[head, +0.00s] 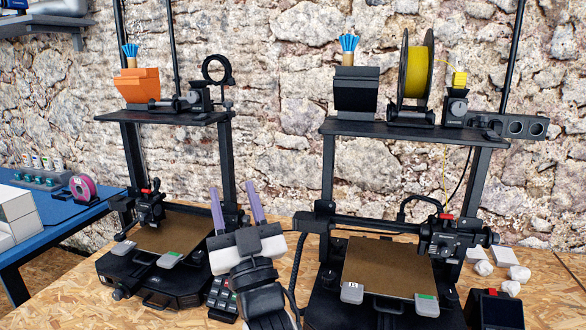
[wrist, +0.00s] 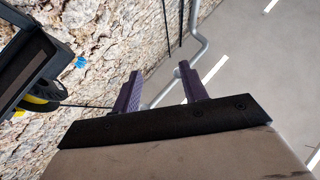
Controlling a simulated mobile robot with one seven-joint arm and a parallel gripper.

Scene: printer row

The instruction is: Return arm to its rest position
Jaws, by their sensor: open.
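My gripper (head: 236,208) is raised between the two printers in the head view, its two purple fingers pointing up and spread apart. It is open and nothing is between the fingers. In the wrist view my gripper (wrist: 159,88) also shows empty fingers, with the stone wall and a grey floor-like surface behind them. My arm comes up from the bottom middle of the head view, in front of the wooden table (head: 540,295).
The left printer (head: 150,285) and the right printer (head: 390,268) stand close on either side of my gripper, with tall frames. A yellow spool (head: 417,72) sits on the right printer's top. A small keypad (head: 222,297) lies by my arm. A blue table (head: 70,215) is at left.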

